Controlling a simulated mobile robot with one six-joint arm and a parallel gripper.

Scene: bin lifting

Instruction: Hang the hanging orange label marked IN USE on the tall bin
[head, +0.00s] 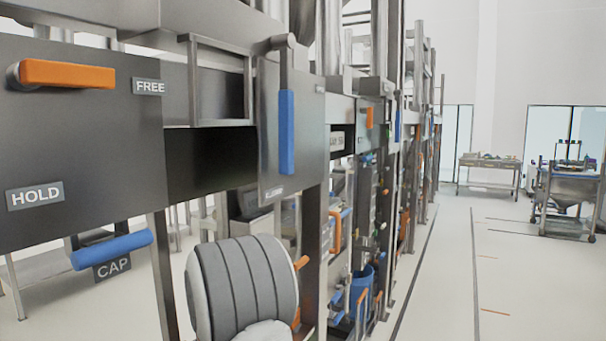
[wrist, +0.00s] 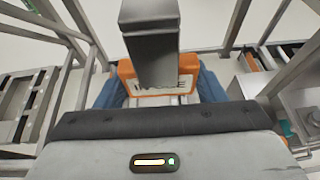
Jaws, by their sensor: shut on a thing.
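The orange label (wrist: 128,72) shows in the wrist view, with lettering that reads partly as IN USE on its pale face. A dark grey upright block crosses in front of it and hides its middle. My gripper (wrist: 160,92) is shut on the label, with a blue finger at each side of it. In the head view my gripper and the label cannot be made out.
A steel rack with panels fills the left. It carries an orange handle (head: 68,74), a blue upright handle (head: 286,132) and a blue bar (head: 112,248) by a CAP sign. A steel table (head: 488,162) stands at the back. The floor on the right is open.

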